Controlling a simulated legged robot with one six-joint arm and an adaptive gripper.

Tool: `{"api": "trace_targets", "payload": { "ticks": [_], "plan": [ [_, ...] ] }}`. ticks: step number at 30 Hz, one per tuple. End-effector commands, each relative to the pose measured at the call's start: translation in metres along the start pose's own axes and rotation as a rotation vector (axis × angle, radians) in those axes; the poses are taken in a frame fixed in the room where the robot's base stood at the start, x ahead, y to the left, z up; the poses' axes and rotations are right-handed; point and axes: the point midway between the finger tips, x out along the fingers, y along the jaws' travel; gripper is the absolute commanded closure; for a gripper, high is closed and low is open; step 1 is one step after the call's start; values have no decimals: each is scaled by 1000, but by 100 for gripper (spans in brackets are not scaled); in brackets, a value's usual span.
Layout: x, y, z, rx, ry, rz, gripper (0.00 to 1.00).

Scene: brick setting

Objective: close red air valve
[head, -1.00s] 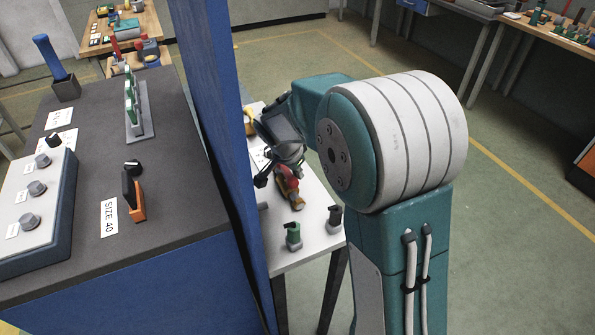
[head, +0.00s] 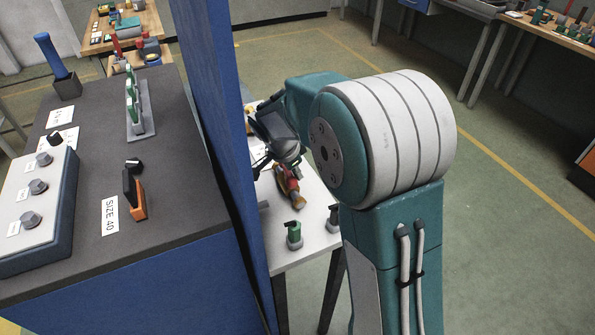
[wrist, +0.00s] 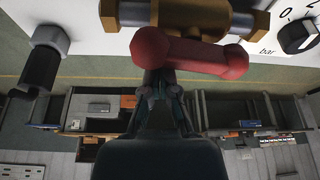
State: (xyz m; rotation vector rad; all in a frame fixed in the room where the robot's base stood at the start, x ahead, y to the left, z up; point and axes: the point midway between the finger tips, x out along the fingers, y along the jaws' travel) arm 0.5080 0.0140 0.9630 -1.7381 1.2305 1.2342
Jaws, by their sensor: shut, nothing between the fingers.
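The red air valve handle (wrist: 190,54) lies crosswise near the top of the wrist view, in front of its brass-coloured body (wrist: 185,14). The valve also shows in the head view (head: 290,183), on the white-topped table beside the blue partition. My gripper (wrist: 162,82) is shut and empty. Its fingertips are just below the left half of the red handle in the wrist view; I cannot tell whether they touch it.
A black dial marked "bar" (wrist: 296,36) is right of the valve, and a dark grey handle (wrist: 40,65) is left of it. A green-handled fitting (head: 293,234) stands at the table's front. The tall blue partition (head: 215,110) borders my arm's left side.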

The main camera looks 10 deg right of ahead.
Motion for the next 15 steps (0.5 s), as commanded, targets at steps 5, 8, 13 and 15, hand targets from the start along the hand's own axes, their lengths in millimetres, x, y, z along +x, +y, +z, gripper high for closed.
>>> {"api": "trace_targets", "payload": {
  "ticks": [5,8,13,15],
  "plan": [
    [-1,0,6,129,-1,47,100],
    [-2,0,8,220,-1,79,100],
    [-3,0,13,373,-1,133,100],
    [-4,0,14,437,-1,154,100]
  ]
}}
